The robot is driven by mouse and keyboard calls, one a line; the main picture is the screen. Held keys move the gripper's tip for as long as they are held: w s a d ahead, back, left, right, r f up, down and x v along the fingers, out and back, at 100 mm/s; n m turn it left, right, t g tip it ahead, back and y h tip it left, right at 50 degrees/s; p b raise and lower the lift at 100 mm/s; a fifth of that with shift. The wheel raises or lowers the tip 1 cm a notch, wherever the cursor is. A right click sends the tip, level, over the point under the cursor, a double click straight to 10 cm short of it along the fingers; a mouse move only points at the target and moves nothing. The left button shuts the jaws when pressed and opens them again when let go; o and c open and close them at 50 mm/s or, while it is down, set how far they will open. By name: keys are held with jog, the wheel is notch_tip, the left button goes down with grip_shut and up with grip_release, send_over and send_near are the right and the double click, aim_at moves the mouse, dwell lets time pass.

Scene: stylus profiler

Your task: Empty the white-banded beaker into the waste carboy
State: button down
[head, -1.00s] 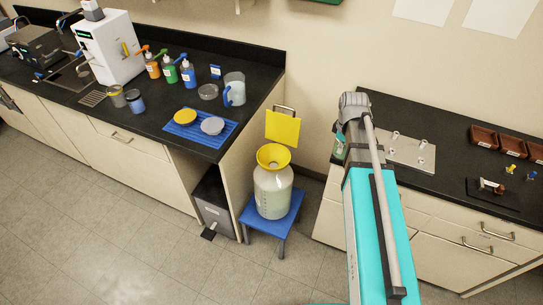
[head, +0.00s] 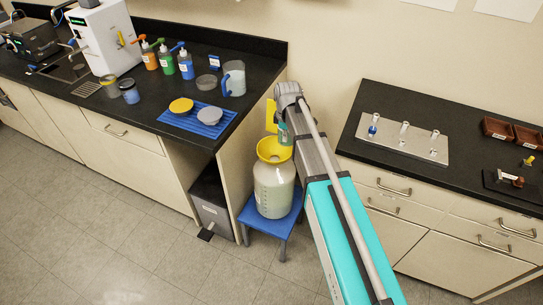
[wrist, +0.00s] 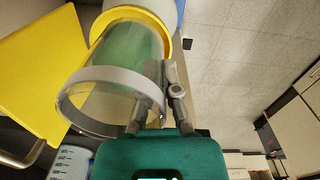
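The white-banded beaker (wrist: 110,82) is clear glass with green content at its far end in the wrist view. My gripper (wrist: 162,100) is shut on the beaker's side, near the pale band. The yellow funnel (wrist: 162,22) shows just beyond the beaker, partly hidden by it; I cannot tell the exact gap or tilt. In the head view my gripper (head: 286,134) is just above and right of the funnel (head: 273,149); the beaker cannot be made out there. The waste carboy (head: 273,190) stands upright beneath the funnel, on a blue stool (head: 283,234).
A yellow panel (head: 271,113) is close behind the funnel, also at left in the wrist view (wrist: 38,65). The left bench holds a jug (head: 234,80), bottles and a blue mat (head: 216,130). The right bench carries a metal plate with small cylinders (head: 390,143). The floor in front is clear.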

jog(key=w+a+f+n+b, duration=0.1)
jog(key=a+f+b, duration=0.1)
jog(key=a, duration=0.6)
jog(key=w+a+f+n+b, duration=0.1)
jog(key=a+f+n+b, duration=0.1)
jog(key=a+f, duration=0.3)
jog(key=a+b, duration=0.1)
jog(key=a, duration=0.2)
jog(key=shift+a+b, duration=0.15)
jog(key=shift+b, duration=0.2)
jog(key=shift+d+r+y, duration=0.2)
jog(key=shift+d+y, duration=0.2)
jog(key=shift+y, duration=0.2)
jog(key=shift+d+r+y, duration=0.2)
jog(key=shift+d+y, duration=0.1)
jog(key=shift+y, duration=0.2)
jog(key=shift+w+d+r+g+y, duration=0.15)
jog(key=shift+d+r+g+y, duration=0.2)
jog(key=shift+y, duration=0.35)
